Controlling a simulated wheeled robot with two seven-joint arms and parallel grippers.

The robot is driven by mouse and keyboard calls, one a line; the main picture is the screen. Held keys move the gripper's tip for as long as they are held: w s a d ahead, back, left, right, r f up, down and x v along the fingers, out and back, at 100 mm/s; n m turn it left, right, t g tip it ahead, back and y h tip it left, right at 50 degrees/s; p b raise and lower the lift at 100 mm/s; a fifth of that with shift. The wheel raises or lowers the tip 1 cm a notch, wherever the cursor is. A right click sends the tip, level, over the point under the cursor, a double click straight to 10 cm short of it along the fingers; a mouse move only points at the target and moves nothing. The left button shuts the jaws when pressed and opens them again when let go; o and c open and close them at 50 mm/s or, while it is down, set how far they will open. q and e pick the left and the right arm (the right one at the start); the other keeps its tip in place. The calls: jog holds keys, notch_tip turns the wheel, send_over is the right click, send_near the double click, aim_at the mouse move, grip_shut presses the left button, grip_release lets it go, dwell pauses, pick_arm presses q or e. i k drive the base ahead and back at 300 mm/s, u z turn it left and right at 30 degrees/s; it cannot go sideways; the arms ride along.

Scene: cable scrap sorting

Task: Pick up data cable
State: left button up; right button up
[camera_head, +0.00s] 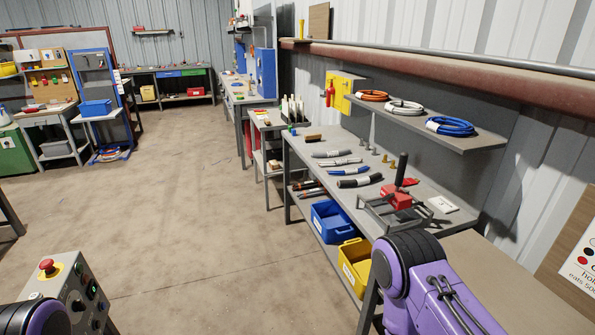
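Short cable pieces lie on the grey workbench (420,194): a grey piece (327,154), a white piece (340,162), a blue piece (348,171) and a black piece (354,182). On the wall shelf above are an orange coil (372,95), a white coil (405,107) and a blue coil (451,126). I cannot tell from labels which is the data cable. My purple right arm shows at the lower right and part of my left arm at the lower left. Neither gripper is in view.
A red-and-grey tool with a lever (397,198) stands on the bench. A blue bin (331,221) and a yellow bin (355,263) sit on the lower shelf. A control box (75,292) stands at lower left. The floor (190,200) between is clear.

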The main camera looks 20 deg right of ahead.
aim_at(348, 171)
jog(key=u, duration=0.1)
jog(key=i, duration=3.25)
jog(key=z, duration=1.6)
